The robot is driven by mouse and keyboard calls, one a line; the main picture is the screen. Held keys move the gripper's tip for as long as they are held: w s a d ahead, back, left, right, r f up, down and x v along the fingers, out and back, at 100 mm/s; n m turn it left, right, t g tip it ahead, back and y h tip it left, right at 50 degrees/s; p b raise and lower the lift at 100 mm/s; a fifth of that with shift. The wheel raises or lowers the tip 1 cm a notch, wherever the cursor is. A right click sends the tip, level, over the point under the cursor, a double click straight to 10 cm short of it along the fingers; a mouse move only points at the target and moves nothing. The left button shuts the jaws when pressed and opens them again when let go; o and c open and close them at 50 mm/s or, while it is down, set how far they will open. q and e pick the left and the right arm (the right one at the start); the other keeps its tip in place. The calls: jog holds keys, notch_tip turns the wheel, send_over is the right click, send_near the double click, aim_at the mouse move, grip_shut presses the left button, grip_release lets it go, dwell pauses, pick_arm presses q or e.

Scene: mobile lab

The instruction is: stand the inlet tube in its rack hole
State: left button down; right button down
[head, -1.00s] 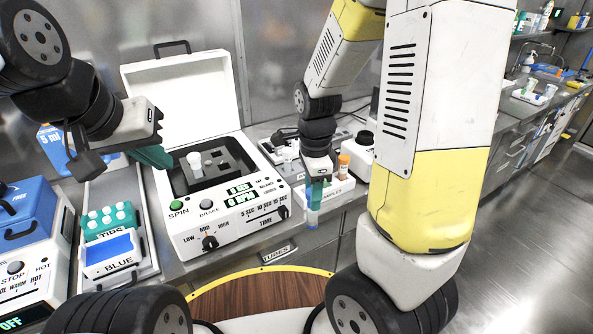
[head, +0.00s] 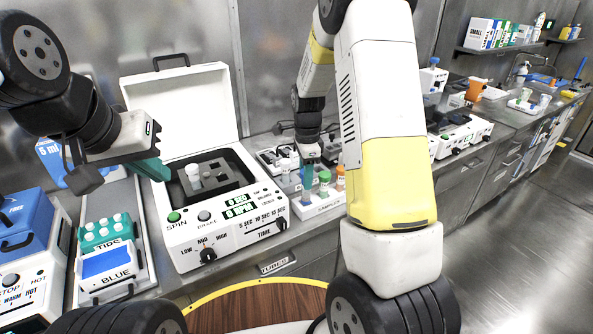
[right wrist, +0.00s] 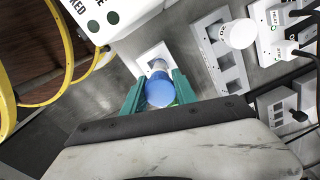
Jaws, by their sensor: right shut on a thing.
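My right gripper (head: 307,172) is shut on the inlet tube (head: 307,190), gripping it near its top. The tube hangs about upright at the left end of the white sample rack (head: 330,209). In the right wrist view its blue cap (right wrist: 160,91) sits between the teal fingers (right wrist: 159,94), with part of the white rack (right wrist: 147,54) beyond. I cannot tell whether its lower end is inside a hole. Green-capped (head: 324,178) and orange-capped (head: 340,174) tubes stand in the rack. My left gripper (head: 150,167) is beside the centrifuge, its jaw opening unclear.
The open centrifuge (head: 222,235) stands left of the rack, with a white-capped tube (head: 193,172) in it. A teal tip box (head: 105,230) and a blue-labelled box (head: 107,265) are further left. White devices stand behind the rack.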

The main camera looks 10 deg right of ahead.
jog(key=shift+s+f, duration=0.25)
jog(key=shift+f, duration=0.9)
jog(key=c, duration=1)
grip_release()
jog(key=shift+w, duration=0.1)
jog(key=shift+r, duration=0.1)
notch_tip(320, 180, up, 12)
jog(key=shift+r, duration=0.1)
jog(key=s+r+n+t, duration=0.2)
jog(key=s+r+n, duration=0.2)
jog(key=s+n, duration=0.2)
jog(key=s+a+r+n+t+y, duration=0.1)
jog(key=s+r+n, duration=0.3)
jog(key=s, duration=0.6)
jog(key=s+a+r+n+t+y, duration=0.1)
jog(key=s+r+n+t, duration=0.2)
jog(key=s+r+n, duration=0.2)
jog(key=s+n, duration=0.3)
jog(key=shift+s, duration=0.1)
